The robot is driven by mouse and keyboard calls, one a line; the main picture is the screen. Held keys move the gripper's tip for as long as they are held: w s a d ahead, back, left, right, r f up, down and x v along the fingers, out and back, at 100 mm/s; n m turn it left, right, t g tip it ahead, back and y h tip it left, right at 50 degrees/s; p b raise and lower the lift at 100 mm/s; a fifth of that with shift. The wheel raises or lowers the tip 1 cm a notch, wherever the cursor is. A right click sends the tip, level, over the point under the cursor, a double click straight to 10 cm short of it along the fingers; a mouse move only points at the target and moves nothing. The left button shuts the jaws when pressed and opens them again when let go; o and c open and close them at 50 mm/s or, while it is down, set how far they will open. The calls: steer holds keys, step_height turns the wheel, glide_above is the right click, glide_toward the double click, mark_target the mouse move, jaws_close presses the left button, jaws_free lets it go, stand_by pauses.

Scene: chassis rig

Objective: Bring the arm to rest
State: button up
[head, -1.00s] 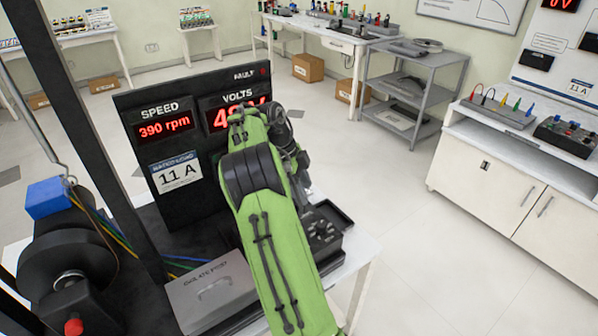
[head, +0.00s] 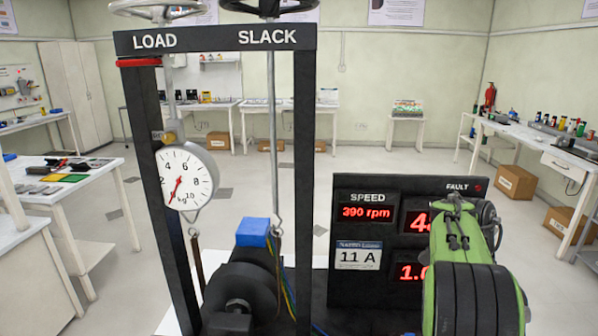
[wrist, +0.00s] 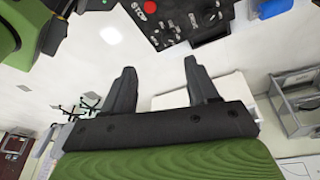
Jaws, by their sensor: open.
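My green arm (head: 465,245) is raised at the right of the head view, in front of the display panel and covering part of its numbers. My gripper (wrist: 161,82) shows in the wrist view with its two dark fingers apart and nothing between them. In the head view the fingers cannot be made out. In the wrist view a dark control box (wrist: 185,18) with a red stop button lies beyond the fingertips, apart from them.
A black frame (head: 215,42) marked LOAD and SLACK holds a round dial (head: 187,178). The display panel (head: 362,250) reads 390 rpm. A blue block (head: 252,232) sits by a dark drum (head: 240,290). Benches line the walls; open floor (head: 330,165) lies behind the rig.

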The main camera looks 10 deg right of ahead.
steer(key=s+a+r+n+t, duration=0.2)
steer(key=s+a+r+n, duration=0.1)
steer(key=a+n, duration=0.35)
steer(key=s+a+r+n+t, duration=0.2)
steer(key=s+a+r+n, duration=0.1)
steer(key=a+n, duration=0.3)
steer(key=s+a+f+n+t+y, duration=0.2)
steer(key=s+a+f+n+t, duration=0.1)
steer(key=s+a+n, duration=0.8)
steer(key=a+n, duration=0.1)
steer(key=a, duration=0.2)
steer(key=shift+s+f+t, duration=0.15)
steer(key=shift+s+t, duration=0.15)
steer(key=shift+t, duration=0.1)
